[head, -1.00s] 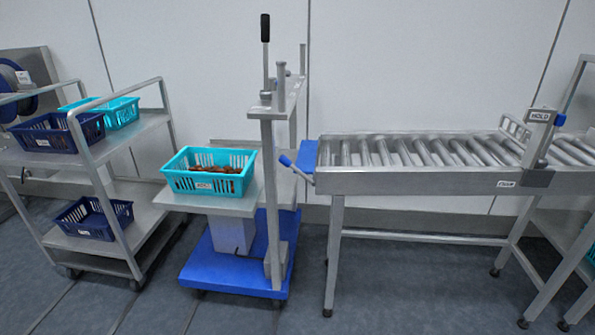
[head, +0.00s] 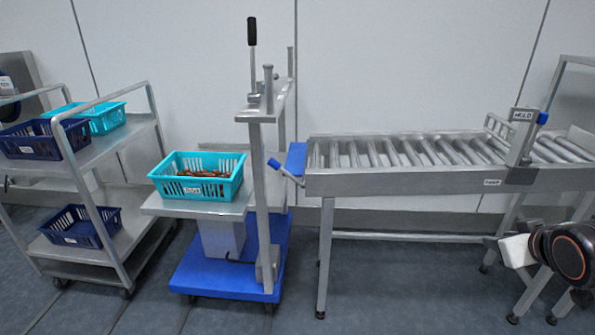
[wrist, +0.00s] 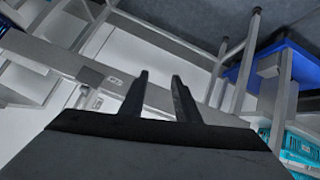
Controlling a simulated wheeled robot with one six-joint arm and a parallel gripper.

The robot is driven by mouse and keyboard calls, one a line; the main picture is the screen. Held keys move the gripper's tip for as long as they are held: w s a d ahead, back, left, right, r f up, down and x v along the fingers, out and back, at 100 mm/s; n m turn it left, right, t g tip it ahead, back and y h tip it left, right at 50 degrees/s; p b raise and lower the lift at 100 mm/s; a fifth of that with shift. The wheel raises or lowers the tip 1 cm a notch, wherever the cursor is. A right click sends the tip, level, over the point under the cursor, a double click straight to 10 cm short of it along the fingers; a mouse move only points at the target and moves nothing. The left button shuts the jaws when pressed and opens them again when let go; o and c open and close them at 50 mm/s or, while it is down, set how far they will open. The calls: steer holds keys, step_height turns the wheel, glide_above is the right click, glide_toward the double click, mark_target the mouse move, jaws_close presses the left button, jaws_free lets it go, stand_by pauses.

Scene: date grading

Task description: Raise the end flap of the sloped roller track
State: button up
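The sloped roller track (head: 420,183) stands on grey legs in the right half of the head view. A blue end flap (head: 296,157) is at its left end, with a blue-tipped handle (head: 274,163) sticking out beside it. I cannot tell the flap's exact tilt. My gripper (wrist: 158,82) shows in the wrist view with two dark fingers apart and nothing between them. The head view shows only part of my arm at the right edge, well away from the flap.
A blue-based cart (head: 222,274) with a lever post holds a teal basket (head: 180,190) of dates, left of the flap. A shelf trolley (head: 140,138) with baskets stands farther left. A post labelled HOLD (head: 519,140) rises from the track. Floor in front is clear.

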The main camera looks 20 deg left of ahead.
steer(key=w+a+n+t+y, duration=0.2)
steer(key=w+a+n+y, duration=0.2)
steer(key=w+a, duration=0.5)
steer(key=n+g+y, duration=0.6)
steer(key=n+y, duration=0.5)
glide_toward(284, 171)
steer(key=x, duration=1.1)
steer(key=shift+w, duration=0.1)
jaws_close()
